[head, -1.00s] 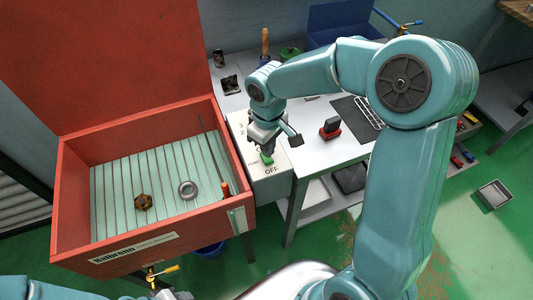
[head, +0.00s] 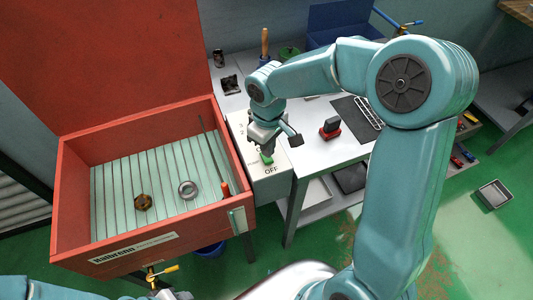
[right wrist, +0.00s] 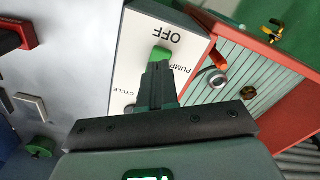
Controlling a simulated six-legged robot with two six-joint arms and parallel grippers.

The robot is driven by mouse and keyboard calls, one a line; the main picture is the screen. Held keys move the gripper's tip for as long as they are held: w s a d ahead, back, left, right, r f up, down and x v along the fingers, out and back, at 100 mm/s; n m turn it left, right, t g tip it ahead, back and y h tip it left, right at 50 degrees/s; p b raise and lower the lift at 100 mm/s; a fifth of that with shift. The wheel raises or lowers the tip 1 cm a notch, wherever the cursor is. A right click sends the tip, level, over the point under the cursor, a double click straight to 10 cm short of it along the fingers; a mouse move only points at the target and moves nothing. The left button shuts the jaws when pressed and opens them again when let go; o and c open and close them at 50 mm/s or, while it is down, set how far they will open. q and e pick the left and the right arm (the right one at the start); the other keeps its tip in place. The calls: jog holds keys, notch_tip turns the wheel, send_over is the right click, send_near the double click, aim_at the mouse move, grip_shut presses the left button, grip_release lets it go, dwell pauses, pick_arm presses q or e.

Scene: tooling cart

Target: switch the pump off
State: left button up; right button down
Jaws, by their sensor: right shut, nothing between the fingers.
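The pump switch is a green rocker or lever (right wrist: 161,54) on a pale control panel (head: 263,185) at the right side of the red parts washer. In the right wrist view it lies between the words OFF and PUMP; a CYCLE label is lower on the panel. My right gripper (right wrist: 158,70) is shut and empty, its fingertips right at the green switch, covering part of it. Whether they touch, and which way the switch is set, I cannot tell. In the head view, the right gripper (head: 267,153) points down over the panel. My left gripper does not show clearly.
The open red washer (head: 150,256) holds a brown nut (head: 143,202) and a metal ring (head: 188,189). Right of the panel, a white bench (head: 310,155) carries a red-and-black block (head: 330,128) and a dark mat (head: 352,113).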

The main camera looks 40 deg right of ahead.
jog(key=shift+f+b, duration=1.05)
jog(key=shift+f, duration=0.2)
dwell(0.4)
jog(key=shift+r, duration=0.1)
jog(key=shift+r+p, duration=0.8)
jog(key=shift+r, duration=0.05)
notch_tip(320, 180, up, 5)
jog(key=p, duration=0.4)
jog(key=shift+r, duration=0.15)
jog(key=shift+s, duration=0.15)
